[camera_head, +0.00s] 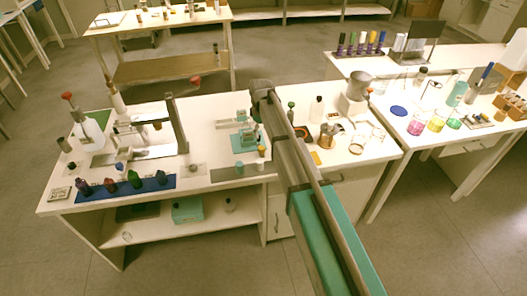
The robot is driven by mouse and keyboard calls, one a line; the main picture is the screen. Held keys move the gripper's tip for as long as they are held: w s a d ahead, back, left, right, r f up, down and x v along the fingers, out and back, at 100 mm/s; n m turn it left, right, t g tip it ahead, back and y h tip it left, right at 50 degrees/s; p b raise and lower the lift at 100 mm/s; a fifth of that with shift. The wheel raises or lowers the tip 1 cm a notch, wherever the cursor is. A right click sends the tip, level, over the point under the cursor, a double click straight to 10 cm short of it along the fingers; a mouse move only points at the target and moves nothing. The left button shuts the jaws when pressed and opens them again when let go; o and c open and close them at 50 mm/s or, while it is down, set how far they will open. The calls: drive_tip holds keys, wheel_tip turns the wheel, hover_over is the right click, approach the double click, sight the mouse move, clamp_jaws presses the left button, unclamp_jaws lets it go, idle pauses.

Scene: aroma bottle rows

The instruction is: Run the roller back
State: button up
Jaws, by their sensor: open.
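I cannot make out a roller for certain at this size. A teal and grey device (244,139) stands on the left table, just left of my arm. Further left, a dark upright frame (177,122) stands by a pale flat plate (150,152). My arm reaches up from the bottom right, and its dark far end is above the right part of this table, by the teal device. My gripper's jaws cannot be seen; the arm's end hides what lies behind it.
A grinder-like machine (357,92) and glass dishes stand right of my arm.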

sight(262, 147)
drive_tip(key=shift+f+b, duration=4.35)
drive_tip(key=shift+f, duration=0.35)
clamp_jaws()
